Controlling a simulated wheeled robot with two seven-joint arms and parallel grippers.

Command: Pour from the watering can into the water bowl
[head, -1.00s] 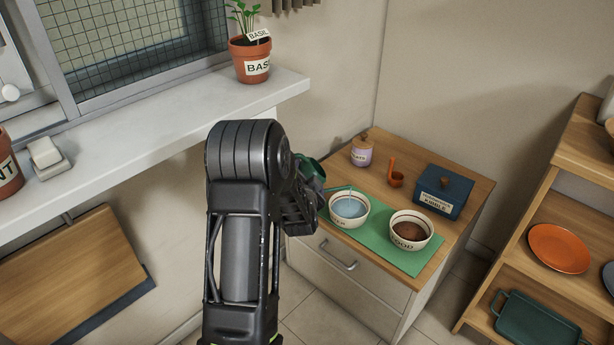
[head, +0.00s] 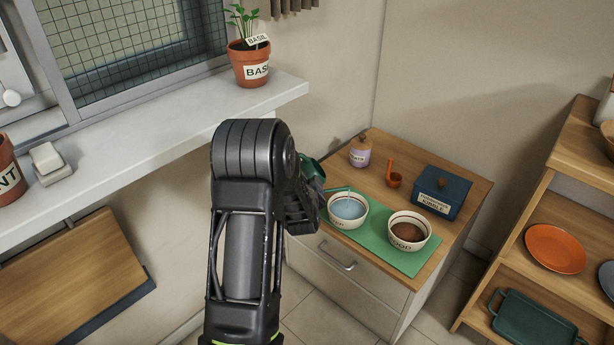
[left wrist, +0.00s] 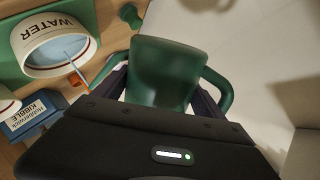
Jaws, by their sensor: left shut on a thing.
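The green watering can (head: 312,169) is partly hidden behind my left arm in the head view. Its body (left wrist: 165,75) fills the middle of the left wrist view. My left gripper (left wrist: 160,98) is shut on it, and the can is off the cabinet top. Its thin spout (head: 338,189) reaches over the rim of the white water bowl (head: 347,222). A thin pale streak runs from the spout tip into the bowl, which holds blue water. The bowl, lettered WATER, also shows in the left wrist view (left wrist: 36,32). My right gripper is out of view.
The food bowl (head: 409,243) stands right of the water bowl on a green mat (head: 378,237). Behind are a blue kibble box (head: 441,194), an orange scoop (head: 394,180) and a lilac jar (head: 360,153). The windowsill (head: 150,135) runs at the left; shelves (head: 540,215) stand at the right.

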